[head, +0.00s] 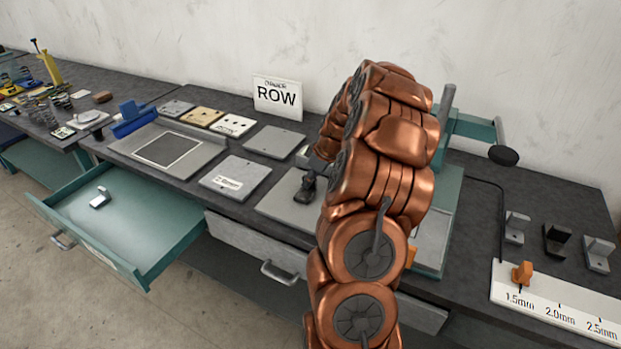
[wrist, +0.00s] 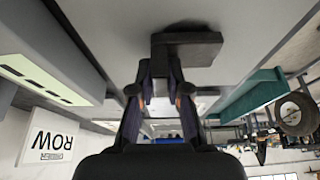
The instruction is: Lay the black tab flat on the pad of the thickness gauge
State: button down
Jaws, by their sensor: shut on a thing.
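My gripper (wrist: 160,85) is shut on a dark, angular piece, which I take to be the black tab (wrist: 187,48). It sits at the fingertips in the wrist view, with a pale grey surface behind it. In the head view a small dark shape (head: 305,188), apparently my fingertips and the piece, shows over a pale plate (head: 275,207); whether it touches cannot be told. A pale frame with a dark square pad (head: 168,149) and a blue block (head: 130,118) lies to the left. Which fixture is the thickness gauge is not clear. My copper arm hides part of the teal fixture (head: 450,175).
A black bracket (head: 557,240) stands between grey ones at the right. A white scale (head: 555,305) with an orange pointer (head: 521,274) is in front. A teal drawer (head: 130,215) stands open at left, holding a small metal piece. The ROW sign (head: 277,97) stands behind several plates.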

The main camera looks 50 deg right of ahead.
jog(key=shift+f, duration=0.15)
jog(key=c, duration=1.1)
grip_release()
jog(key=shift+c, duration=0.2)
